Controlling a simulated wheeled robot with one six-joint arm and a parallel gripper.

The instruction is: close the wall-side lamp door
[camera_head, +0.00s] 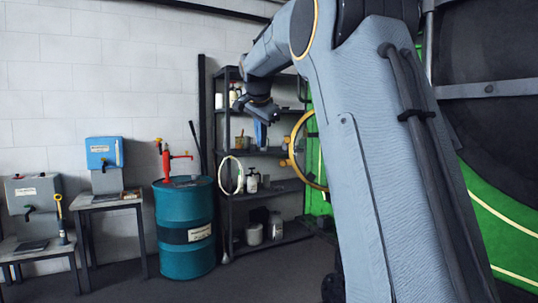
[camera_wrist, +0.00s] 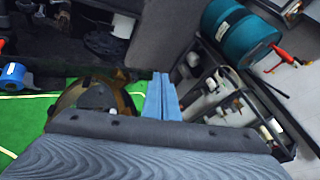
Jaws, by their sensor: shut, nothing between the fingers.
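My gripper (camera_head: 261,134) hangs from my arm with its blue fingers pointing down, in front of the shelf and left of a brass lamp ring (camera_head: 309,150). The fingers (camera_wrist: 161,95) are together with nothing between them. The brass ring stands against the green tram front, with knobs on its left side; my arm hides part of what lies right of it. In the wrist view a round brass lamp (camera_wrist: 122,100) lies just left of the fingers, partly hidden by my gripper body. A pale ring (camera_head: 221,176) shows lower left of the gripper; I cannot tell whether it is the lamp door.
A dark shelf rack (camera_head: 262,182) with bottles and cans stands behind. A teal drum (camera_head: 185,235) with a red pump (camera_head: 166,162) is left of it. Two small tables with a blue box (camera_head: 104,152) and a grey box (camera_head: 33,193) stand along the wall. Dark floor in front is clear.

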